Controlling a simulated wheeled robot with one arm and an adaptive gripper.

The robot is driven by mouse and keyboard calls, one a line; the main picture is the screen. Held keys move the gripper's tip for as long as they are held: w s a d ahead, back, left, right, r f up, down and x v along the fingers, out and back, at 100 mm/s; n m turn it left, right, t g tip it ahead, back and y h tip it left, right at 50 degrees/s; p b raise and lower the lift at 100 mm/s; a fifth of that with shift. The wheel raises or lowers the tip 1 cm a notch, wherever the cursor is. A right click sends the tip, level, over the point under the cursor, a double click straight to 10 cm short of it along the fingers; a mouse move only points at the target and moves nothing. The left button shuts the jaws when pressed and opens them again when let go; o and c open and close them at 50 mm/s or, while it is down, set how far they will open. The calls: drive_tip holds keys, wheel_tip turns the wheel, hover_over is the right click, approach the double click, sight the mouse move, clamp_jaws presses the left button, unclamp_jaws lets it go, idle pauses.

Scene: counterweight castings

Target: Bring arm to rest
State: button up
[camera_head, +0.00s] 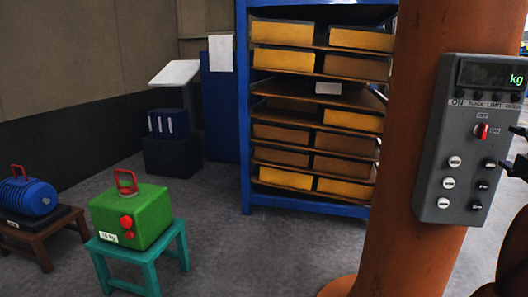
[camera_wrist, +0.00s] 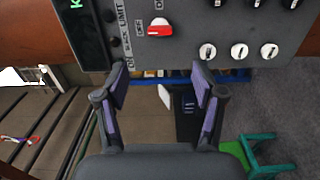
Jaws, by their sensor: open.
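My gripper (camera_wrist: 160,90) is open and empty in the wrist view, its two purple-padded fingers apart just in front of the lower edge of a grey control box (camera_wrist: 225,40). In the head view only dark parts of it show at the right edge, beside the control box (camera_head: 447,145). The box is on an orange column (camera_head: 405,120). It has a display (camera_head: 491,75) reading "kg", a red switch (camera_head: 481,131) marked OFF and ON, and several white and black knobs. The red switch also shows in the wrist view (camera_wrist: 160,28), apart from the fingers.
A blue rack (camera_head: 245,110) with yellow and brown blocks stands behind the column. A green weight (camera_head: 145,215) sits on a teal stool (camera_head: 165,250), left of it a blue weight (camera_head: 30,198) on a brown stool (camera_head: 40,240). Floor between stools and column is clear.

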drive_tip(key=s+a+f+m+g+p, duration=0.3)
drive_tip(key=a+f+m+g, duration=0.15)
drive_tip(key=a, duration=0.25)
drive_tip(key=s+a+f+m+g+y+p, duration=0.1)
drive_tip(key=s+a+f+m+g+p, duration=0.2)
drive_tip(key=a+f+m+g, duration=0.25)
drive_tip(key=s+a+f+m+g+p, duration=0.2)
drive_tip(key=s+a+f+m+p, duration=0.15)
drive_tip(key=a+f, duration=0.4)
drive_tip(key=s+a+f+g+y+p, duration=0.1)
drive_tip(key=s+a+f+g+y, duration=0.1)
drive_tip(key=s+a, duration=0.6)
drive_tip(key=s+a+f+g+y+p, duration=0.1)
drive_tip(key=s+a+g+y, duration=0.2)
drive_tip(key=s+a, duration=0.6)
drive_tip(key=a+g, duration=0.1)
drive_tip(key=a, duration=0.1)
drive_tip(key=shift+s+a+f+g, duration=0.15)
drive_tip(key=shift+a+f+g, duration=0.15)
drive_tip(key=shift+f+g, duration=0.1)
drive_tip(key=shift+m, duration=0.25)
